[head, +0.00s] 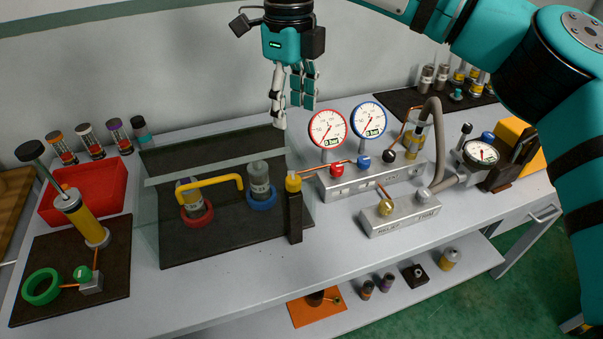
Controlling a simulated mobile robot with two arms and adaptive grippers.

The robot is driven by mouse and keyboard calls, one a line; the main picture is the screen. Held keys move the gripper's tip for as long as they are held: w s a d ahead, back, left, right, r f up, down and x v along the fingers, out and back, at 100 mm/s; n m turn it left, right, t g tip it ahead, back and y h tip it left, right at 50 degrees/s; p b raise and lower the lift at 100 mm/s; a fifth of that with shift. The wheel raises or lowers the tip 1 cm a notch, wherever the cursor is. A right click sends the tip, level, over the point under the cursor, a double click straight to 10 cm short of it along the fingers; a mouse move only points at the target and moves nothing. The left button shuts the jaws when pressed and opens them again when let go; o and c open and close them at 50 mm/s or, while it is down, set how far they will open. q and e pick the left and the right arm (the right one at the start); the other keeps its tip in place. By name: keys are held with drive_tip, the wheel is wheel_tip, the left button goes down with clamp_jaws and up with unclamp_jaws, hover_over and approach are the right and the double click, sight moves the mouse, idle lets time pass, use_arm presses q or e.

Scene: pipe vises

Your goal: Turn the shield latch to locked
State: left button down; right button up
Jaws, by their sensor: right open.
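The shield is a clear box (160,215) with a yellow handle (209,185) on its front. A black post (295,222) with a yellow knob on top (293,182), which looks like the shield latch, stands upright at the shield's right front corner. I cannot tell its locked or unlocked setting. My right gripper (291,115) points down, open and empty, above and behind the post, apart from it. My left gripper is not in view.
A red gauge (328,128) and a blue gauge (369,120) stand on a grey manifold right of the post. A relief block (400,214) sits in front. A hand pump (83,220) and a red tray (118,182) are at left. The bench front below the post is clear.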

sight(294, 179)
wheel_tip(294, 179, down, 15)
drive_tip(key=p, duration=0.3)
drive_tip(key=shift+r, duration=0.1)
drive_tip(key=shift+f, duration=0.75)
